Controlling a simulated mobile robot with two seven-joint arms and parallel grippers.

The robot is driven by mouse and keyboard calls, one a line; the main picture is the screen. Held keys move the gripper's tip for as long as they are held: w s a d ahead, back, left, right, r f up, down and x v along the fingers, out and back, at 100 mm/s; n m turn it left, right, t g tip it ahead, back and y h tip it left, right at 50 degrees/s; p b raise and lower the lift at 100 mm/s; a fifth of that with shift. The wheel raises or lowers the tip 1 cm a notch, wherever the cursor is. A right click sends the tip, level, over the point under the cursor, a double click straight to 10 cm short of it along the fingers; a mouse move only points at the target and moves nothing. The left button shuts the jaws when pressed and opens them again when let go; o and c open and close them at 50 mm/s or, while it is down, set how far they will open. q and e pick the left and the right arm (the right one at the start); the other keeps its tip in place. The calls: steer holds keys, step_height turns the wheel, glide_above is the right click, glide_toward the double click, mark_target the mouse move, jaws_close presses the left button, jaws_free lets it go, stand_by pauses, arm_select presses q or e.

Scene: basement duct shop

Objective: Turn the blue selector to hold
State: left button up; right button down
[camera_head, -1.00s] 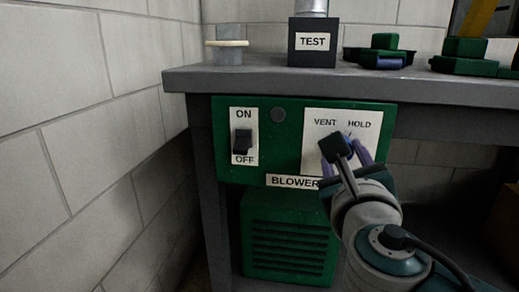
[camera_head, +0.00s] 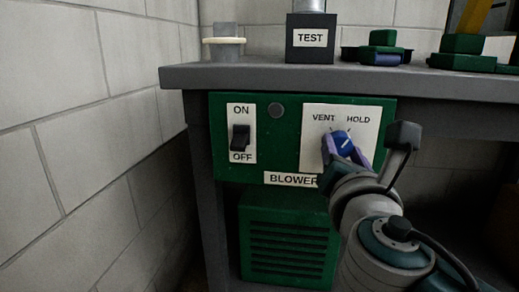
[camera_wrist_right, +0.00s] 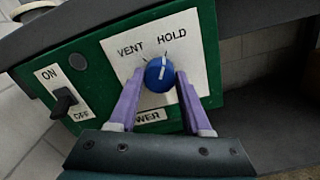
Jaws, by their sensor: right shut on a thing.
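The blue selector (camera_head: 342,143) is a round knob with a white pointer line, on a white plate (camera_head: 312,152) marked VENT and HOLD. It also shows in the right wrist view (camera_wrist_right: 159,73). Its pointer leans toward the HOLD side, by the right-hand tick. My right gripper (camera_head: 343,150) is shut on the selector, with one purple finger on each side of it. In the wrist view the fingers (camera_wrist_right: 160,84) flank the knob's lower half. My left gripper is not in view.
The green blower panel (camera_head: 291,110) also carries a black ON/OFF rocker switch (camera_head: 241,138) left of the plate. A grey bench top (camera_head: 270,76) juts out above, bearing a black TEST block (camera_head: 310,51) and green parts (camera_head: 383,39). A block wall (camera_head: 80,130) stands at left.

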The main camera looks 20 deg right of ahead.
steer(key=shift+m, duration=0.4)
steer(key=shift+c, duration=1.7)
jaws_free()
steer(key=shift+s, duration=0.1)
steer(key=shift+s+a, duration=0.25)
steer(key=p+v, duration=0.1)
steer(key=v, duration=0.8)
steer(key=shift+p, duration=0.3)
